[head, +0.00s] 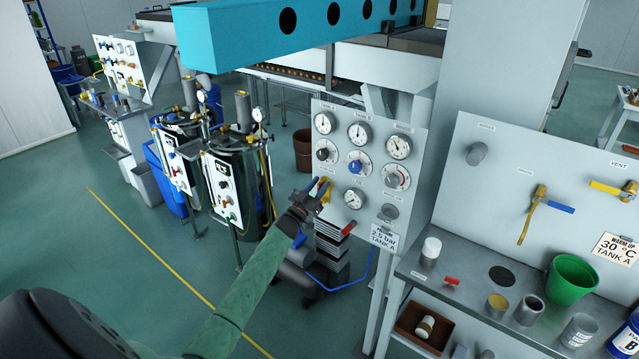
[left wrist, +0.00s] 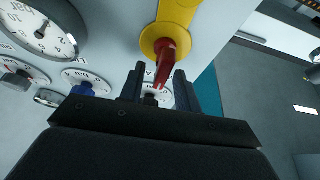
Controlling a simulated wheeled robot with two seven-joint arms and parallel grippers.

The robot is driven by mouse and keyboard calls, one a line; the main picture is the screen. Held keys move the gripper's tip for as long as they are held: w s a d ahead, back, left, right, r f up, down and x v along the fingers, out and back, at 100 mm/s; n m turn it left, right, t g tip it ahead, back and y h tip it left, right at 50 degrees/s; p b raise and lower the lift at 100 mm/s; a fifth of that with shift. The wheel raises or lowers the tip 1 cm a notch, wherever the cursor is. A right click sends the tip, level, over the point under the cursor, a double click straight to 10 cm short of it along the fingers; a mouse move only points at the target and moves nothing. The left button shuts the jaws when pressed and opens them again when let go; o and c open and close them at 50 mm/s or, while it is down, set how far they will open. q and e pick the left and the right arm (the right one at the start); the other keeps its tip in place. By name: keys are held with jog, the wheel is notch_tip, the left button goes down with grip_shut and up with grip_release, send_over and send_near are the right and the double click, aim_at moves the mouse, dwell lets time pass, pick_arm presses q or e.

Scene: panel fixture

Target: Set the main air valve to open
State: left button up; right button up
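A yellow valve (head: 326,187) sits at the lower left of the gauge panel; its label is too small to read. In the left wrist view its yellow body (left wrist: 176,14) and red handle (left wrist: 168,62) show close up. My left gripper (head: 316,190) is right at this valve and partly covers it in the head view. In the left wrist view the left gripper (left wrist: 157,88) has its fingers spread, with the red handle's end between their tips. A gap shows beside the handle. My right gripper is in neither view.
The panel (head: 413,150) carries several gauges and knobs, including a blue knob (head: 357,163) near the valve. To the right, a wall panel holds a blue-handled valve (head: 540,205) and a yellow vent valve (head: 612,189). A bench below holds a green bucket (head: 570,280) and cans.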

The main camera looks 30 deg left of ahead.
pick_arm(q)
jog(key=shift+w+r, duration=0.1)
jog(key=shift+w, duration=0.1)
grip_shut()
